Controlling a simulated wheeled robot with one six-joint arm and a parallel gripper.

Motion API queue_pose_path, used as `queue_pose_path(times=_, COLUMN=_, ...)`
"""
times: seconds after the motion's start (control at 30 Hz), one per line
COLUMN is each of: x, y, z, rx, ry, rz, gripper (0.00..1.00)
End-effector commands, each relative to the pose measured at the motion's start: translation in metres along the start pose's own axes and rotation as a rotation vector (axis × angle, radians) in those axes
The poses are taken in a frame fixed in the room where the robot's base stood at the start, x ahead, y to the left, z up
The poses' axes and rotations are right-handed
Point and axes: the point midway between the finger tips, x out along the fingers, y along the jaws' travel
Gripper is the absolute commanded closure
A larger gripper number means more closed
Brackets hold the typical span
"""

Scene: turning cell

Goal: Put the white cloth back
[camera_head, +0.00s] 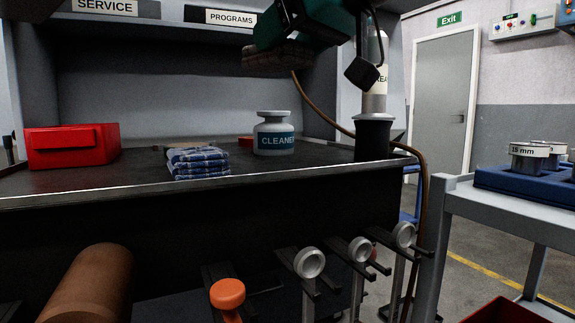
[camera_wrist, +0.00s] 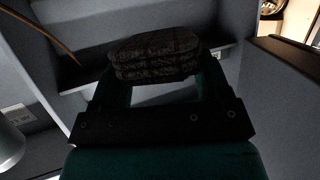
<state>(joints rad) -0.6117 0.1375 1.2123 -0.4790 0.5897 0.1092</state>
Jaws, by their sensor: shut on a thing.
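My gripper (camera_head: 283,48), with its green body, is up in front of the shelf at the top of the head view. It is shut on a folded cloth (camera_head: 270,60), which looks dark and brownish in the shade. In the wrist view the folded cloth (camera_wrist: 155,58) sits in layers between the fingers of my gripper (camera_wrist: 160,80). I cannot tell its true colour, and no plainly white cloth shows. A blue and white checked folded cloth (camera_head: 198,162) lies on the bench below, apart from my gripper.
The dark bench (camera_head: 120,179) holds a red box (camera_head: 72,146) and a CLEANER jar (camera_head: 273,134). A brown hose (camera_head: 328,122) hangs behind. The shelf (camera_head: 168,22) carries SERVICE and PROGRAMS signs.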

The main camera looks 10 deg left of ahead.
Motion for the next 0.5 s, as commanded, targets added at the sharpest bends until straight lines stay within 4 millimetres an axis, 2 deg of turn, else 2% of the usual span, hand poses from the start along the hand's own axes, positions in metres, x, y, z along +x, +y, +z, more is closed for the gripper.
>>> queue_pose_path(times=0.03, x=0.008, y=0.001, z=0.023, rx=0.002, ry=-0.002, rz=0.001, gripper=0.57)
queue_pose_path(times=0.2, x=0.024, y=0.001, z=0.063, rx=0.002, ry=0.0, rz=0.002, gripper=0.57)
queue_pose_path(times=0.3, x=0.031, y=0.001, z=0.077, rx=0.001, ry=0.0, rz=0.002, gripper=0.57)
queue_pose_path(times=0.5, x=0.036, y=0.0, z=0.089, rx=0.0, ry=0.001, rz=0.001, gripper=0.57)
